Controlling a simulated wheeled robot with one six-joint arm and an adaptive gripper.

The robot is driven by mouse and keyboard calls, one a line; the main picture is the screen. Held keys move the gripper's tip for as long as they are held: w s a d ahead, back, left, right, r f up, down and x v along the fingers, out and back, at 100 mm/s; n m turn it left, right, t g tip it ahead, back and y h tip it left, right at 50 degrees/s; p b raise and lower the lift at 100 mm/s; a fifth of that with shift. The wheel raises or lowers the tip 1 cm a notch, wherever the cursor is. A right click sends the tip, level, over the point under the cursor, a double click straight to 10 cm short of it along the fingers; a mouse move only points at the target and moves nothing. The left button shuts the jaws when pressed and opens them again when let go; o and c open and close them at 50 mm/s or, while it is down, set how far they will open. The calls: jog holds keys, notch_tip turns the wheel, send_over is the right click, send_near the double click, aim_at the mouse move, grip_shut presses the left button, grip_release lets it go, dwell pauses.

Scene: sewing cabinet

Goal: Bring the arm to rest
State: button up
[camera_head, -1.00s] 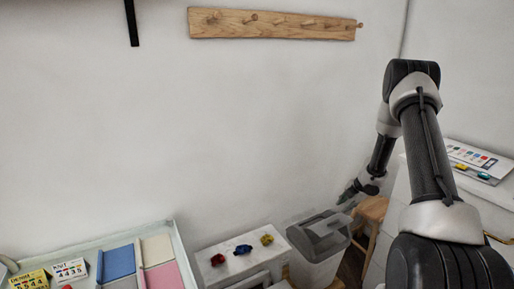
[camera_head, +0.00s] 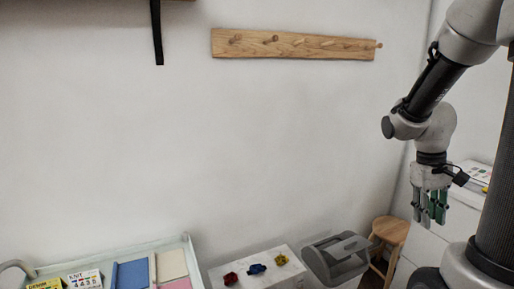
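My arm is raised at the right of the head view, bent, with its forearm coming down toward the middle. My gripper (camera_head: 430,215) hangs from it, pointing down, in front of the white cabinet (camera_head: 451,236) at the right. Its grey-green fingers stand apart, and I see no separate object between them. The gripper appears clear of the surfaces around it.
A pale tray (camera_head: 118,250) with cards and coloured fabric panels is at lower left. A white box top (camera_head: 250,266) bears red, blue and yellow small items. A grey-lidded bin (camera_head: 336,262) and a wooden stool (camera_head: 390,230) stand right of it. A peg rail (camera_head: 300,46) is on the wall.

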jog(key=s+a+r+t+y, duration=0.1)
jog(key=s+a+r+t, duration=0.5)
jog(key=a+r, duration=0.5)
jog(key=shift+s+a+r+y, duration=0.15)
jog(key=shift+s+r+y, duration=0.35)
jog(key=shift+s, duration=0.55)
